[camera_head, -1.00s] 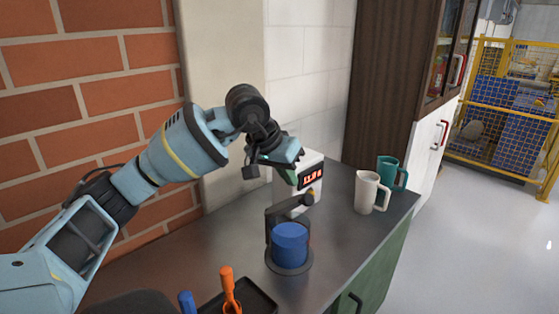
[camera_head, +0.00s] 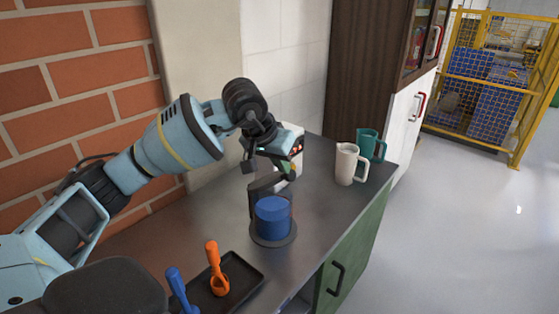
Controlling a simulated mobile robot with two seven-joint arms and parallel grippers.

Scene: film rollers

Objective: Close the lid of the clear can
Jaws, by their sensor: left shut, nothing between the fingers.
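The clear can (camera_head: 273,217) holds blue contents and stands upright on a round dark base (camera_head: 272,239) on the counter. A dark arm-like part (camera_head: 266,186) rises behind it and reaches right at the top. It may be the lid or its hinge; the lid's exact angle is hard to tell. My left gripper (camera_head: 286,165) is shut and empty, just above and behind the can, close over this dark part. I cannot tell whether they touch. My right gripper is not in view.
A white mug (camera_head: 346,164) and a teal mug (camera_head: 368,145) stand to the right.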

